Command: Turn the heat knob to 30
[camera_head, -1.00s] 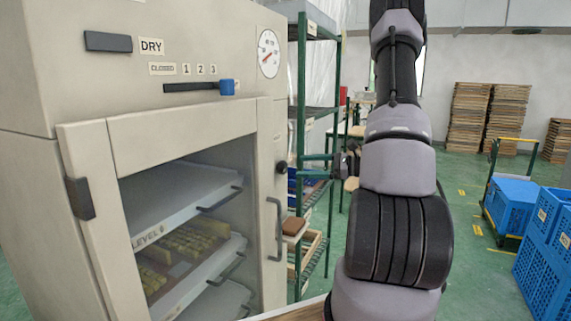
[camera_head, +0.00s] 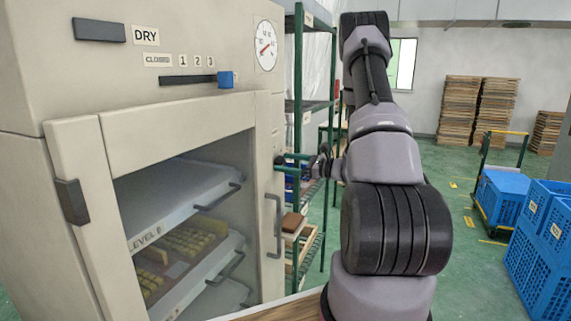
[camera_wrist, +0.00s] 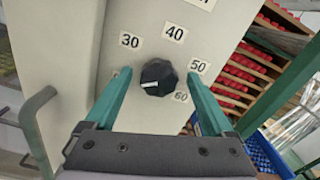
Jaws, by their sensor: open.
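The black heat knob (camera_wrist: 159,78) sits on the cabinet's pale side panel in the wrist view, with number labels 30 (camera_wrist: 130,41), 40 (camera_wrist: 175,33), 50 (camera_wrist: 199,66) and 60 (camera_wrist: 181,97) around it. A small white mark shows on the knob's lower left part; its exact pointing is hard to tell. My gripper (camera_wrist: 158,75) is open, its green fingers on either side of the knob with gaps to it. In the head view my gripper (camera_head: 287,163) reaches the cabinet's right edge, where the knob is small and partly hidden.
The drying cabinet (camera_head: 180,118) has a glass door with a handle (camera_head: 275,226), a blue slider (camera_head: 226,79) and a round dial (camera_head: 265,46). A green shelf rack (camera_head: 298,100) stands close behind my gripper. Blue crates (camera_head: 540,240) stand at the right.

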